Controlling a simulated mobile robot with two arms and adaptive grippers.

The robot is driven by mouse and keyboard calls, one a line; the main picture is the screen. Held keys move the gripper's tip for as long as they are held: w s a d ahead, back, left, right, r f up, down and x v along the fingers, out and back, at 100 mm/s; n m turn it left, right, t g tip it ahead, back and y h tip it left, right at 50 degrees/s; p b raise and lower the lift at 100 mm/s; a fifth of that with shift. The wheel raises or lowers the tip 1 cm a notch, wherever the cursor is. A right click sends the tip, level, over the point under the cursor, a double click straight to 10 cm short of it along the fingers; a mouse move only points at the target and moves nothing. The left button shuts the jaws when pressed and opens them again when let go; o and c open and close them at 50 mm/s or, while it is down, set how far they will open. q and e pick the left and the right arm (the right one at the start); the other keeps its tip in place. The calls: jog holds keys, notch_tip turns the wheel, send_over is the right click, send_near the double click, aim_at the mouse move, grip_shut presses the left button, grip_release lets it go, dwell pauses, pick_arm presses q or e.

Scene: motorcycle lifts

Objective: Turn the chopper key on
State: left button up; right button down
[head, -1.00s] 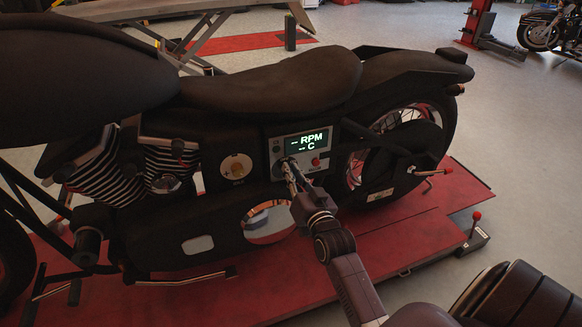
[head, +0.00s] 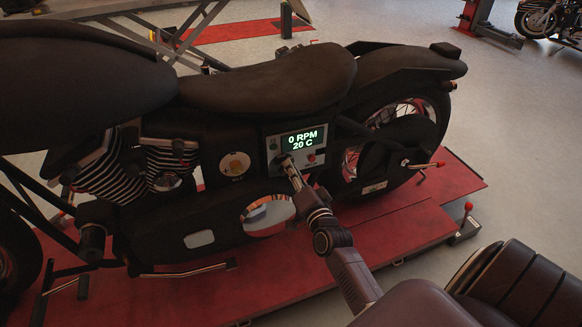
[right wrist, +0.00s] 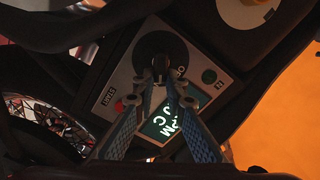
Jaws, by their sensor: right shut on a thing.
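The black chopper (head: 270,85) stands on a red lift. Its grey control panel (head: 271,140) has a lit display (head: 302,139) reading "0 RPM" and "20 C". My right gripper (head: 287,163) reaches the panel's lower left, below the display. In the right wrist view my right gripper (right wrist: 161,78) is shut on the black key (right wrist: 162,48) at the panel. The fingers hide part of the key, and its exact angle is hard to tell. The display (right wrist: 165,122) appears turned over there, partly covered by a finger. My left gripper is not in view.
A red button (head: 311,157) sits right of my gripper on the panel; it also shows in the right wrist view (right wrist: 119,106) by a START label. The red lift platform (head: 400,235) lies below. Open grey floor is at right. Another motorcycle (head: 545,20) stands far back.

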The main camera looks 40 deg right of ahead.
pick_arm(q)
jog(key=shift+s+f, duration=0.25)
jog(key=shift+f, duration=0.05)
pick_arm(e)
jog(key=shift+m, duration=0.3)
jog(key=c, duration=2)
grip_release()
jog(key=shift+d+f, duration=0.1)
jog(key=shift+o, duration=0.2)
jog(key=shift+s, duration=0.1)
jog(key=v, duration=1.2)
